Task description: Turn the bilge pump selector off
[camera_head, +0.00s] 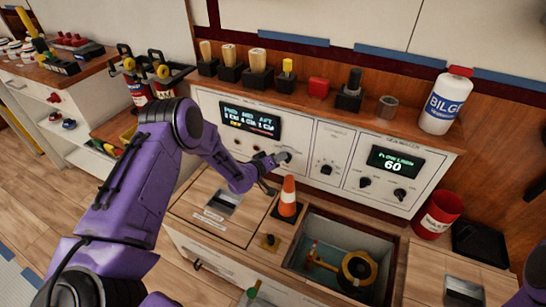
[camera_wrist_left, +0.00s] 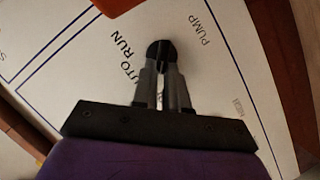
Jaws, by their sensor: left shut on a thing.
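The bilge pump selector (camera_wrist_left: 160,48) is a small dark knob on the white panel, with the words "PUMP" and "AUTO RUN" printed beside it in the left wrist view. My left gripper (camera_wrist_left: 161,70) is shut on this knob, its two fingers on either side and close together. In the head view my left gripper (camera_head: 282,158) is at the front of the white control panel (camera_head: 318,188), right of the lit display (camera_head: 251,121). The gripper hides most of the knob, so I cannot read where it points. My right gripper is not in view.
An orange-and-white cone (camera_head: 287,197) stands just below my left gripper. An open well (camera_head: 314,226) with a yellow-ringed part is in the counter at right. Other knobs (camera_head: 326,169) and a "FLOW" display (camera_head: 393,161) are on the panel. A bilge bottle (camera_head: 442,105) stands above.

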